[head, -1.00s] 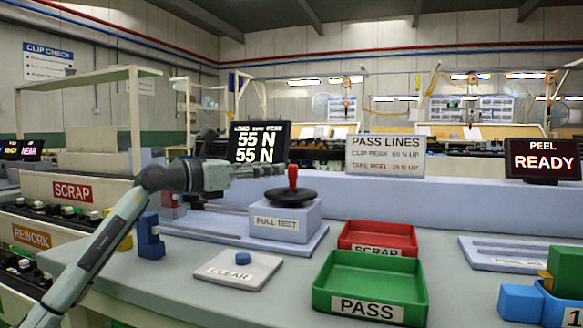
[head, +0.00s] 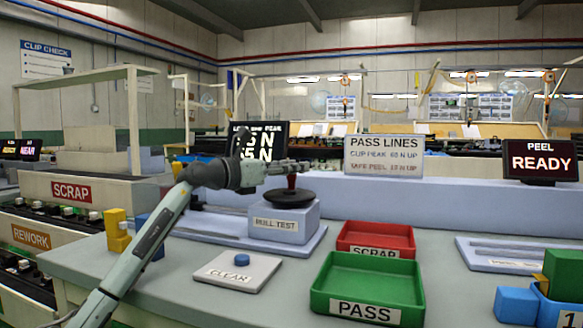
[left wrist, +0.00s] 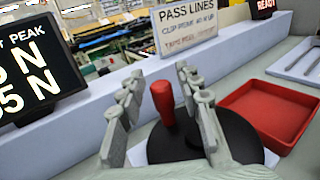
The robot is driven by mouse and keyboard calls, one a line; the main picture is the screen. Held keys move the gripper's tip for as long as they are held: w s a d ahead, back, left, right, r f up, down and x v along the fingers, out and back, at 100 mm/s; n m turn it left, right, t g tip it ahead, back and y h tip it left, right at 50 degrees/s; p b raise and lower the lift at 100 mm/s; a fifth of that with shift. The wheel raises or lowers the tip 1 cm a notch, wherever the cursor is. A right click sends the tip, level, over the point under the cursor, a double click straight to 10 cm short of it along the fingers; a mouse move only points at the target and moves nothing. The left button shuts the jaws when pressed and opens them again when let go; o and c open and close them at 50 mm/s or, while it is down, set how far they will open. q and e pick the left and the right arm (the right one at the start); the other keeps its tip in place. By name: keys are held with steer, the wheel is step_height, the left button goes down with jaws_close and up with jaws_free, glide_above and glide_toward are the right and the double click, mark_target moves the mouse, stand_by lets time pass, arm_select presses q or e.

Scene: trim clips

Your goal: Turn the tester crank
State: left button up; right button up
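The tester crank is a black disc (head: 288,198) with an upright red handle (head: 292,183) on top of a pale box labelled PULL TEST (head: 283,224). In the head view my left gripper (head: 296,167) is level with the handle's upper part and hides its top. In the left wrist view my left gripper (left wrist: 160,75) is open, its two fingers spread. The red handle (left wrist: 163,103) stands between the fingers, with gaps visible on both sides. The black disc (left wrist: 178,143) lies beneath. My right gripper is not in view.
A peak-load display (head: 270,135) stands behind my arm, partly hidden. A red scrap tray (head: 377,238), green PASS tray (head: 368,285) and grey CLEAR pad (head: 238,270) with a blue button lie in front.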

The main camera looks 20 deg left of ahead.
arm_select(q)
jaws_close()
steer(key=shift+h, duration=0.3)
steer(key=shift+d+f+m+g+h, duration=0.1)
steer(key=shift+d+m+g+h, duration=0.15)
steer(key=shift+m+g+h, duration=0.45)
steer(key=shift+d+m+g+h, duration=0.25)
steer(key=shift+m+g+h, duration=0.45)
steer(key=shift+o, duration=1.6)
jaws_free()
